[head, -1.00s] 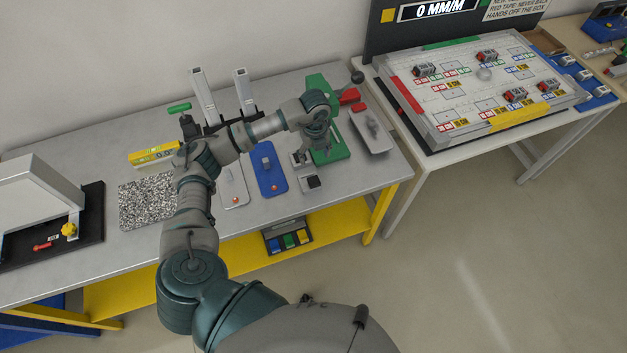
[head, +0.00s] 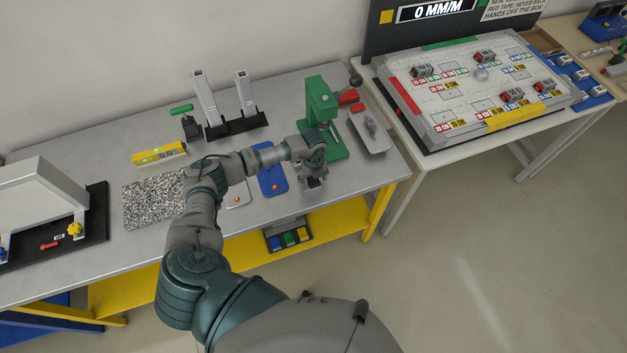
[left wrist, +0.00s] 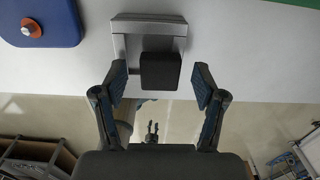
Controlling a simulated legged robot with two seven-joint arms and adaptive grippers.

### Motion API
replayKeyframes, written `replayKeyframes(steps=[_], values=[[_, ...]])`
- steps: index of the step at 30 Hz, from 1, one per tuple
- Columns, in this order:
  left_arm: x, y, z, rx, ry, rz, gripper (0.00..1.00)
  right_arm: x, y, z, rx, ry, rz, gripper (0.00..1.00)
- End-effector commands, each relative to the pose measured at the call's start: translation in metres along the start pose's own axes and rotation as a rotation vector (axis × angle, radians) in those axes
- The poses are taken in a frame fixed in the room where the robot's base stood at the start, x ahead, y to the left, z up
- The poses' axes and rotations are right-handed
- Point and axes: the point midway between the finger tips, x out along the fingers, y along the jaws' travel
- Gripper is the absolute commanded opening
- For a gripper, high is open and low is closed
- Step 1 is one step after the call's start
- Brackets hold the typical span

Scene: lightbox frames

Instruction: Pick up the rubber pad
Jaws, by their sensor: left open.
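The rubber pad (left wrist: 161,71) is a small black square block in the left wrist view. It rests against a grey metal block (left wrist: 149,24) near the table's front edge. In the head view the pad (head: 314,183) shows as a small dark patch, partly hidden by my left gripper (head: 313,173). In the left wrist view my left gripper (left wrist: 161,84) is open, with one finger on each side of the pad's lower end. Gaps show between the fingers and the pad.
A green press (head: 322,110) stands just behind the gripper. A blue plate (head: 271,180) lies to the left, and a grey tray (head: 371,140) to the right. A speckled mat (head: 153,200) lies further left. The table's front edge (head: 360,190) is close by.

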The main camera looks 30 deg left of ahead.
Motion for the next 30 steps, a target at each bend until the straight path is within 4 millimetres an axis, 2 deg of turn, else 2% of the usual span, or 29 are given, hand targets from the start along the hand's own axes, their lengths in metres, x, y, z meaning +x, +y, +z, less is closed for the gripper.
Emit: replayKeyframes(steps=[3,4,10,13,14,23,30], values=[[0.0,0.0,0.0,0.0,0.0,0.0,0.71,0.0,0.0,0.0,0.0,0.0,0.0,0.4],[0.0,0.0,0.0,0.0,0.0,0.0,0.66,0.0,0.0,0.0,0.0,0.0,0.0,0.4],[0.0,0.0,0.0,0.0,0.0,0.0,0.17,0.0,0.0,0.0,0.0,0.001,0.0,0.4],[0.0,0.0,0.0,-0.001,0.0,0.0,0.17,0.0,0.0,0.0,0.0,0.001,0.0,0.4],[0.0,0.0,0.0,-0.001,0.0,0.0,0.13,0.0,0.0,0.0,0.0,0.001,0.0,0.4],[-0.004,0.0,0.001,-0.001,-0.001,-0.001,0.13,0.002,0.0,0.0,-0.001,0.001,0.0,0.4],[-0.029,-0.001,0.001,0.001,-0.002,-0.003,0.13,0.009,0.0,0.001,-0.001,0.0,0.0,0.4]])
